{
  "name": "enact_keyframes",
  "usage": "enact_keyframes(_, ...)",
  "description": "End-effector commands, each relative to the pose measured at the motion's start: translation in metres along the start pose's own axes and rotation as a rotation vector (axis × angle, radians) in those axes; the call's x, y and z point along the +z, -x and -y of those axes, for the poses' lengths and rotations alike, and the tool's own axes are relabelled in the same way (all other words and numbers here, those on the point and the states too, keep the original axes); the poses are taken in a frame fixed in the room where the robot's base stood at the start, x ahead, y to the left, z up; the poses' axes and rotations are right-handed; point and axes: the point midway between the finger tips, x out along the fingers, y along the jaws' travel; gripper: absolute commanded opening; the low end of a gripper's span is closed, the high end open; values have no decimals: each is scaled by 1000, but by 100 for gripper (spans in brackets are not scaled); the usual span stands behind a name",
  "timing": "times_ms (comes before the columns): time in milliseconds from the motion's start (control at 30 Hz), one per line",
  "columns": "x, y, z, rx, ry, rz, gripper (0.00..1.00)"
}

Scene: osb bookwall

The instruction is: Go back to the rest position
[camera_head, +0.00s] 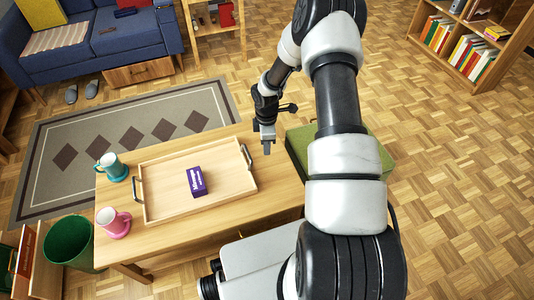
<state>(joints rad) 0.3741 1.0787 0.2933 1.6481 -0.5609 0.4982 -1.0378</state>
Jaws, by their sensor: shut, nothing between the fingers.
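My gripper (267,147) points down above the right end of the wooden table, near the tray's right handle. It is shut and empty, and touches nothing that I can make out. A wooden tray (165,210) with dark handles lies on the table (270,208). A purple box (196,182) lies in the tray, left of my gripper. My arm reaches in from the lower right and covers part of the room behind it.
A teal mug (112,167) and a pink mug (114,223) stand at the table's left end. A green cushioned stool (300,142) stands close right of the table, partly behind my arm. A green bin (68,241) is at lower left. Parquet floor at right is clear.

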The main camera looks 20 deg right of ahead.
Motion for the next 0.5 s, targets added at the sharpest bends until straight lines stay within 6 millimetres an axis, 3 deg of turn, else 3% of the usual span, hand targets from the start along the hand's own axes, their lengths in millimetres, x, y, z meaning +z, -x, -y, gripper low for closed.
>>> enact_keyframes(133, 0, 22, 0, 0, 0, -1, 0)
enact_keyframes(500, 0, 33, 0, 2, -3, 1, 0)
